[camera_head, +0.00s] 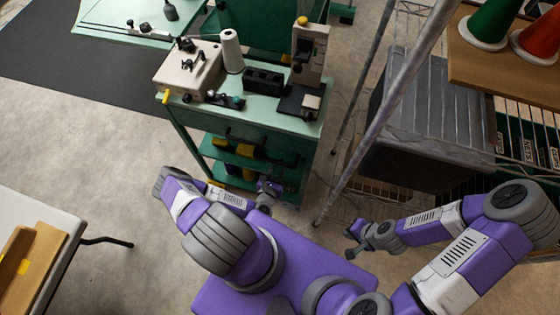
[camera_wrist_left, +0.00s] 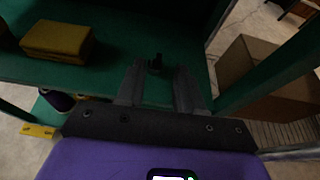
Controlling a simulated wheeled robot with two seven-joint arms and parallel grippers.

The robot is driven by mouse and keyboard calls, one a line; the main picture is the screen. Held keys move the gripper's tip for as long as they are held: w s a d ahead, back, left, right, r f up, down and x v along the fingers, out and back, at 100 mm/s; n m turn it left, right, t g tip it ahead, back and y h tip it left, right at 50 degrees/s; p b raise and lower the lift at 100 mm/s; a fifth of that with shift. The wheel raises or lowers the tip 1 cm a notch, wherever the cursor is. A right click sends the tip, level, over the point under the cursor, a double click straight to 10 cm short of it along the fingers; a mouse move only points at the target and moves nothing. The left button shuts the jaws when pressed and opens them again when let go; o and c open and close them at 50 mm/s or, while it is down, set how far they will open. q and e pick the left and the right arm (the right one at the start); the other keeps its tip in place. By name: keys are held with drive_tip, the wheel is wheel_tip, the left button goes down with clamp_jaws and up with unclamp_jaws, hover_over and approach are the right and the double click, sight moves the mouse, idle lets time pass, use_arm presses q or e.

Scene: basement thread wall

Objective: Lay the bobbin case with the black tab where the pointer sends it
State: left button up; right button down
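My left gripper (camera_wrist_left: 158,88) is open, its two dark fingers apart over a green shelf. A small dark upright object (camera_wrist_left: 155,62) stands on the shelf just beyond the fingertips, apart from them; I cannot tell whether it is the bobbin case with the black tab. In the head view my left gripper (camera_head: 268,187) is low at the front of the green cart (camera_head: 292,122), by its lower shelves. My right gripper (camera_head: 354,239) hangs over the floor to the right of the cart and looks open and empty. I cannot make out a pointer.
A yellow block (camera_wrist_left: 57,40) lies on the shelf at the left. A cardboard box (camera_wrist_left: 240,75) stands beyond the cart's post. Sewing machines (camera_head: 190,68) stand on the cart top. A slanted metal post (camera_head: 385,103) and a grey crate (camera_head: 425,115) are at the right.

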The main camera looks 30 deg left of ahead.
use_arm(q)
drive_tip(key=s+d+r+m+g+h, duration=0.2)
drive_tip(key=s+d+m+g+h, duration=0.25)
drive_tip(key=d+m+h, duration=0.85)
drive_tip(key=s+r+m+g+y, duration=0.2)
drive_tip(key=r+m+g, duration=0.2)
drive_tip(key=m, duration=0.7)
drive_tip(key=s+d+r+m+g+y, duration=0.1)
drive_tip(key=s+r+m+g+y, duration=0.2)
drive_tip(key=m, duration=0.9)
drive_tip(key=shift+d+r+g+y+p, duration=0.15)
drive_tip(key=shift+r+g+y+p, duration=0.25)
drive_tip(key=shift+g, duration=0.35)
wheel_tip(320, 180, up, 6)
drive_tip(key=p, duration=0.6)
